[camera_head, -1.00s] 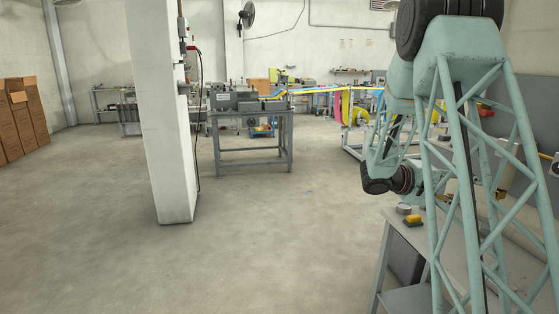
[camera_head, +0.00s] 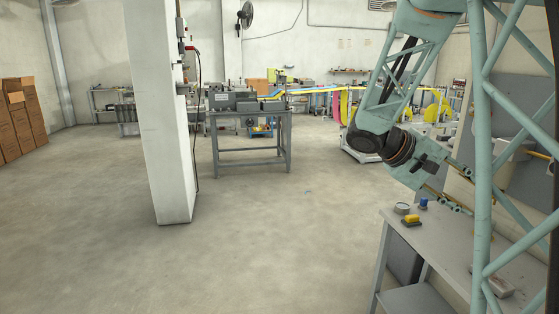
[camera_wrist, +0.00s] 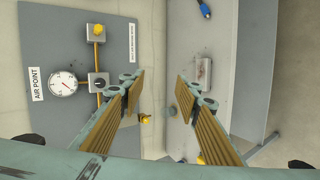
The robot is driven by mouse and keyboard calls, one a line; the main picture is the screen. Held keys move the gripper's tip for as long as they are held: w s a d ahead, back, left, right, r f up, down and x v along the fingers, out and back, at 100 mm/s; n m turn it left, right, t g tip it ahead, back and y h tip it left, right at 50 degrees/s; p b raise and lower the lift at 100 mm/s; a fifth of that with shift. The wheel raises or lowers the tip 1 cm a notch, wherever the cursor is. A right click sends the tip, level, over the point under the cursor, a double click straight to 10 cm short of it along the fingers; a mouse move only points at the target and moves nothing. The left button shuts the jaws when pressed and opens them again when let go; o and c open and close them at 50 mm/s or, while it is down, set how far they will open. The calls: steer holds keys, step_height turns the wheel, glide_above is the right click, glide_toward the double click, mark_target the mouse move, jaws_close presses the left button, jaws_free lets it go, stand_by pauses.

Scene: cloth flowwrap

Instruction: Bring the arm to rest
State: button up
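My gripper (camera_head: 447,197) hangs at the end of my bent arm, above the right-hand workbench (camera_head: 450,246) in the head view. In the wrist view my gripper (camera_wrist: 160,84) is open, with two ribbed brown-padded fingers well apart and nothing between them. The bench also shows below and to the right in the wrist view (camera_wrist: 228,45). Part of the gripper is hidden behind my own arm lattice in the head view.
A yellow-topped block (camera_head: 412,220), a blue-capped item (camera_head: 423,203) and a round grey item (camera_head: 402,208) stand on the bench. A wall panel (camera_wrist: 60,20) with a gauge (camera_wrist: 63,83) lies left of the gripper. Open floor (camera_head: 270,250) lies left of the bench.

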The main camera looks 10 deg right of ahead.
steer(key=s+a+n+t+y, duration=0.1)
steer(key=s+a, duration=0.6)
steer(key=a, duration=0.7)
steer(key=s+a+r+n+t+y, duration=0.1)
steer(key=s+a+t+y, duration=0.3)
steer(key=a, duration=1)
steer(key=s+a+n+t+y, duration=0.1)
steer(key=s+a+t+y, duration=0.1)
steer(key=s+a+y, duration=0.4)
steer(key=s+a, duration=0.5)
steer(key=a, duration=0.3)
steer(key=shift+s+a+r+n+t, duration=0.2)
steer(key=shift+n+t, duration=0.1)
steer(key=shift+d, duration=0.1)
